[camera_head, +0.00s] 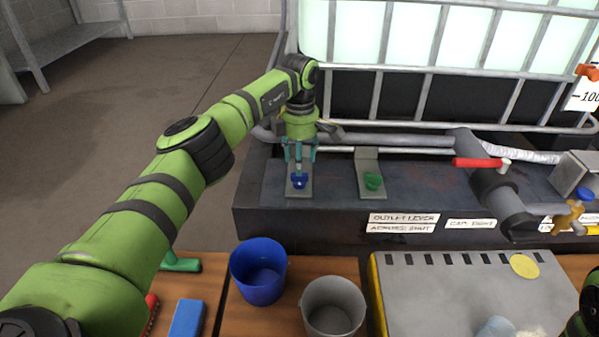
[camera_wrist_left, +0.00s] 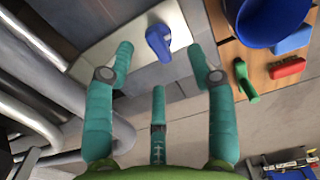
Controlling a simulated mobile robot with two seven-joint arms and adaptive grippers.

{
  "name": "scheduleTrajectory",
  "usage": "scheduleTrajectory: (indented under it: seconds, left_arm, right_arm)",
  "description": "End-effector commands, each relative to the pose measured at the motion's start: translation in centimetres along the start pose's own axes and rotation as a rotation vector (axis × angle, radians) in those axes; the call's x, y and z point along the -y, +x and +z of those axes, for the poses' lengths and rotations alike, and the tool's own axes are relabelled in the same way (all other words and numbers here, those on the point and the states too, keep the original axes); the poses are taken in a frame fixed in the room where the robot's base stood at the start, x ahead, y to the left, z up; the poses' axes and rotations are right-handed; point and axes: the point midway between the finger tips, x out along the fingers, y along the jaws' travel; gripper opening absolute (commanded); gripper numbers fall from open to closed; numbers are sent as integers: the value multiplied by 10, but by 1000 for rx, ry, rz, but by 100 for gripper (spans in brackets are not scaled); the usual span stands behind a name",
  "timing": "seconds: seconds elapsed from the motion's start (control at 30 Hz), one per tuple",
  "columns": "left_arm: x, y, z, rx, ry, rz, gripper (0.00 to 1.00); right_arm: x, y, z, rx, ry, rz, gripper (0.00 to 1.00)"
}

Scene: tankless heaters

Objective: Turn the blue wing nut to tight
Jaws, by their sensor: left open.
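The blue wing nut (camera_head: 299,182) sits on a grey metal bracket (camera_head: 297,193) on the dark ledge in front of the caged tank. It also shows in the left wrist view (camera_wrist_left: 158,42), on its pale plate, just beyond the fingertips. My left gripper (camera_head: 299,162) points down above the wing nut. In the left wrist view its teal fingers (camera_wrist_left: 160,62) are spread apart, with the nut between and beyond their tips and a visible gap on both sides. The fingers partly cover the bracket in the head view. My right gripper is not in view.
A similar bracket with a green wing nut (camera_head: 373,181) stands close on the right. A red-handled valve (camera_head: 478,162) and pipes are further right. A blue bucket (camera_head: 258,272) and a grey bucket (camera_head: 333,306) stand in front, beside a grey case (camera_head: 450,285).

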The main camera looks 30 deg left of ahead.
Motion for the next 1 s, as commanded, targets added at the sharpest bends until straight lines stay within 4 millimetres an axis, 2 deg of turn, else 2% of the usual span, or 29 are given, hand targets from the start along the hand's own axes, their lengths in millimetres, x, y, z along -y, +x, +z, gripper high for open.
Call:
scheduleTrajectory:
  seconds: [0.1,0.3,0.5,1.0]
  left_arm:
    - [0,-26,0,1,0,2,56]
    - [0,-51,0,0,0,-2,56]
    - [1,-57,0,-1,0,-3,56]
    - [1,-57,0,-1,0,-3,56]
  right_arm:
    - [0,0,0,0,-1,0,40]
    - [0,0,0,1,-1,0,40]
    - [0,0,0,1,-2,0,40]
    - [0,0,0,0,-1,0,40]
